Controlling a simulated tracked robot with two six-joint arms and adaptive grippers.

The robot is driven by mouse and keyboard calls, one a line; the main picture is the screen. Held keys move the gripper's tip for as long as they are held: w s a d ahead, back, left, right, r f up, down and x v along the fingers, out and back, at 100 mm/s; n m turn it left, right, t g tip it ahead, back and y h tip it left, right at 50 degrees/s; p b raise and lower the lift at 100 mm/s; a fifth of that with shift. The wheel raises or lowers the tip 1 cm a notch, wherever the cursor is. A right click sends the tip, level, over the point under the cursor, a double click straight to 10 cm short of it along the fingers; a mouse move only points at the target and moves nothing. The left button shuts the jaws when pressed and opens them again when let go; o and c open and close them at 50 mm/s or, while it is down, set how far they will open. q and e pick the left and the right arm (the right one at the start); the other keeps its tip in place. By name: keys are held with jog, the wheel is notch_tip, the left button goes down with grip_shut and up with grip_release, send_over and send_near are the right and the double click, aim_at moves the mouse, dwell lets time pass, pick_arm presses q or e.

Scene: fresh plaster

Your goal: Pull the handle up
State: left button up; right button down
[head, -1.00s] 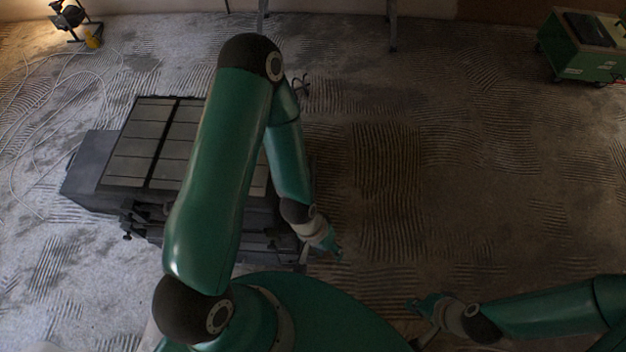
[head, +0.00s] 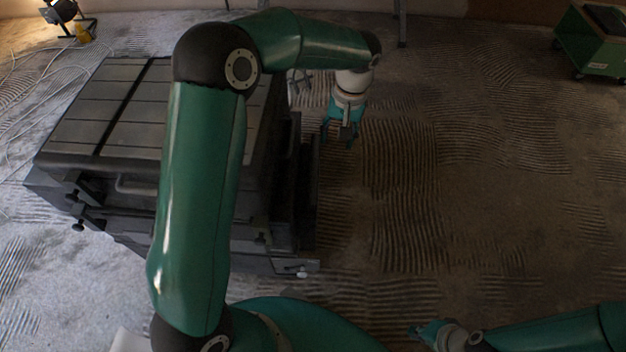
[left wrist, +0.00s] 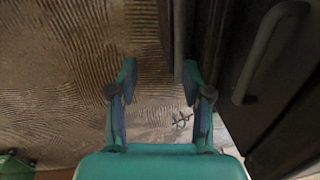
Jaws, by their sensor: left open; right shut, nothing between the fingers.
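A dark grey machine with a slotted top (head: 132,105) stands at the left in the head view. A bar handle (head: 135,187) shows on its near side, partly hidden by my left arm. In the left wrist view a dark bar handle (left wrist: 266,50) is fixed to a dark panel at the right; I cannot tell if it is the same one. My left gripper (head: 340,133) is open and empty, beside the machine's right side. Its fingers (left wrist: 158,74) point along the dark panel, apart from the handle. My right gripper (head: 418,331) is shut and empty at the lower right.
A green wheeled box (head: 598,42) stands at the far right. A work lamp (head: 60,12) and loose cables are at the upper left. Stand legs (head: 402,24) show at the back. The ridged floor right of the machine is clear.

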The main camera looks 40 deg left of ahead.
aim_at(314, 166)
pick_arm(q)
jog(key=shift+n+y, duration=0.4)
jog(key=shift+n, duration=0.3)
jog(key=a+f+b, duration=0.1)
jog(key=f+b, duration=0.1)
jog(key=f, duration=0.2)
jog(key=s+a+f+b, duration=0.1)
jog(key=a+f+b, duration=0.1)
jog(key=f, duration=0.3)
jog(key=a+f+b, duration=0.2)
jog(key=f, duration=0.3)
jog(key=shift+s+a, duration=0.15)
jog(key=shift+s, duration=0.15)
pick_arm(e)
notch_tip(314, 166, down, 8)
jog(key=shift+r, duration=0.15)
